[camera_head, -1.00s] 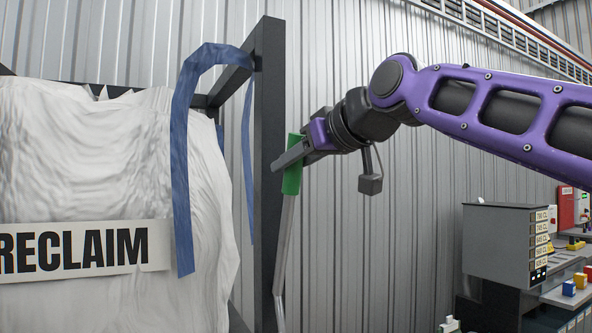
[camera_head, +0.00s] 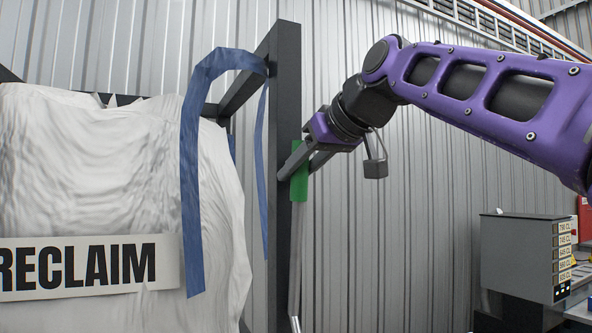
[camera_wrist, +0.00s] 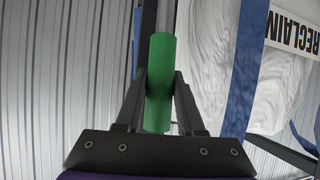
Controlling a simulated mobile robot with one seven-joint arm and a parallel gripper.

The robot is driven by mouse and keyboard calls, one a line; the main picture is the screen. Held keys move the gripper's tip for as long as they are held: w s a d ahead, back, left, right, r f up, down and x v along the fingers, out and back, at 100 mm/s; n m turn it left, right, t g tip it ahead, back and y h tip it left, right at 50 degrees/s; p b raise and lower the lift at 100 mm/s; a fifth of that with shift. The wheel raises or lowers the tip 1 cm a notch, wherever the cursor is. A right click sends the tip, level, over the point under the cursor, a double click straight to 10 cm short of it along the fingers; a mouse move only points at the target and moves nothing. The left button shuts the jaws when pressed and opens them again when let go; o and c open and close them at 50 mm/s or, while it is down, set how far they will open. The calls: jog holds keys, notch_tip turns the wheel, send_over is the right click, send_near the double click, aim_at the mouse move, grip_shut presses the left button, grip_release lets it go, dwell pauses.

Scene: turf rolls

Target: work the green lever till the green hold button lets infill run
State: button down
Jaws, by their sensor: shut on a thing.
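The green lever grip (camera_head: 299,184) sits at the top of a pale metal rod (camera_head: 295,260) beside a dark frame post. My gripper (camera_head: 300,168) is shut on the green grip, with a finger on either side of it. In the wrist view the green grip (camera_wrist: 159,85) stands between the two dark fingers (camera_wrist: 160,95). The lever's lower end runs toward the bottom of the head view. The green hold button is not seen in these views.
A white bulk bag (camera_head: 90,180) marked RECLAIM hangs in the dark frame (camera_head: 284,90) close to the left of my gripper, with a blue strap (camera_head: 190,170). A grey cabinet (camera_head: 518,255) with labels stands at the right. Ribbed wall lies behind.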

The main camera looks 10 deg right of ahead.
jog(key=c, duration=0.5)
grip_release()
jog(key=shift+s, duration=0.1)
jog(key=v, duration=1.7)
jog(key=shift+s+d+r, duration=0.1)
jog(key=shift+s+d, duration=0.05)
